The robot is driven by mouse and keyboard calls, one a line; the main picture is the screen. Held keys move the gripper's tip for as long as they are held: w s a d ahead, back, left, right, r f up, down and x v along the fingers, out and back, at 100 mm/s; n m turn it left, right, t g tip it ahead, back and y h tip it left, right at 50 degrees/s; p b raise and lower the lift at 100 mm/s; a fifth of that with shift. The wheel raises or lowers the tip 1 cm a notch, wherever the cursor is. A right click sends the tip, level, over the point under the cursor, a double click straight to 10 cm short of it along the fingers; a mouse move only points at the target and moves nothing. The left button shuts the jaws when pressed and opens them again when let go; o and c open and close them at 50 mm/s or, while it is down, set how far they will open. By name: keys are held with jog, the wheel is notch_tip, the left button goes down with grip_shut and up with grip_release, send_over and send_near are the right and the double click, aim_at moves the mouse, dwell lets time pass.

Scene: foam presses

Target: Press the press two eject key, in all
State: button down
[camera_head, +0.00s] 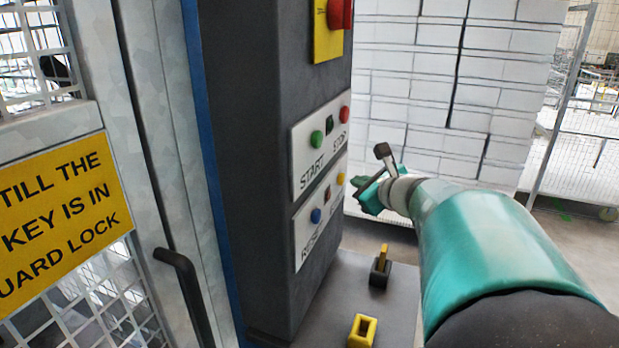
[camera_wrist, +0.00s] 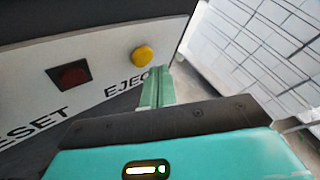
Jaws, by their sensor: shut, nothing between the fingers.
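The eject key is a round yellow button (camera_wrist: 143,56) above the word EJECT on a white panel in the wrist view. In the head view the yellow button (camera_head: 340,178) sits at the right end of the lower panel (camera_head: 306,228). My gripper (camera_wrist: 160,72) is shut and empty. Its green fingertips are just right of and below the button in the wrist view, in front of the panel's right edge. They look apart from the button, though the exact gap cannot be told. In the head view my gripper (camera_head: 366,196) is right of the panel.
A blue RESET button (camera_head: 316,215) and a dark red square lamp (camera_wrist: 73,76) share the lower panel. The upper panel has green START (camera_head: 317,139) and red STOP (camera_head: 344,114) buttons. A red knob (camera_head: 339,13) is above.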

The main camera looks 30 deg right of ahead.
jog(key=shift+w+a, duration=0.25)
jog(key=shift+w, duration=0.1)
jog(key=shift+w+a, duration=0.25)
jog(key=shift+w, duration=0.1)
dwell(0.9)
dwell(0.3)
jog(key=shift+s+d, duration=0.5)
jog(key=shift+s, duration=0.15)
jog(key=shift+s+d, duration=0.75)
jog(key=shift+s, duration=0.25)
jog(key=shift+s+d, duration=0.75)
jog(key=shift+s, duration=0.25)
